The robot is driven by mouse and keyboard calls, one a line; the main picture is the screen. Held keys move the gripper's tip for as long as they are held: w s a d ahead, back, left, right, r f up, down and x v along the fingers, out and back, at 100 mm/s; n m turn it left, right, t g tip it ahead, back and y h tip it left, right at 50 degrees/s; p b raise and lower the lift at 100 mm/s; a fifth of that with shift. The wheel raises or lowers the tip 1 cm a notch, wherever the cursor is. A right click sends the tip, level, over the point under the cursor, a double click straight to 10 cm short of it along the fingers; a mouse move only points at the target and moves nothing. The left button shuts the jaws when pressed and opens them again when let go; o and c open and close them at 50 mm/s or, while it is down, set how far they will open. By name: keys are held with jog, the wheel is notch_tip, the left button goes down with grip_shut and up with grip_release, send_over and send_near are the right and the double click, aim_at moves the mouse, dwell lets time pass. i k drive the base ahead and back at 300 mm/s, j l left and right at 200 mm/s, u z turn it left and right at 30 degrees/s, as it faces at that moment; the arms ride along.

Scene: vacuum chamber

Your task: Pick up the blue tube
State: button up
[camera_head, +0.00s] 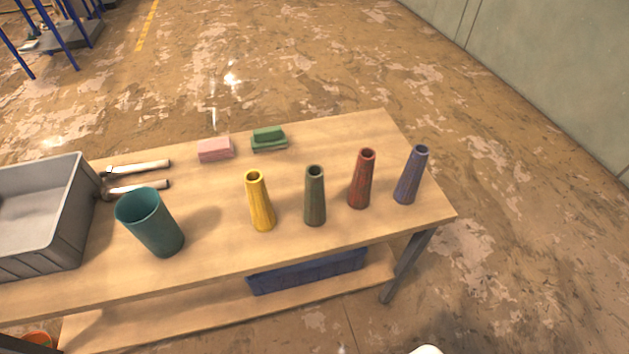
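The blue tube (411,176) is a tapered, hollow purple-blue cylinder. It stands upright at the right end of the wooden table (330,240), the rightmost in a row of similar tubes. The red tube (362,180) stands just left of it, with a small gap between them. My gripper is not in view. Only a small white rounded part shows at the bottom edge; I cannot tell what it is.
A green tube (315,197) and yellow tube (261,203) stand further left. A blue crate (308,271) is below. Floor right of the table is clear.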

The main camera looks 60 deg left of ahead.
aim_at(406, 189)
jog(key=u, duration=1.8)
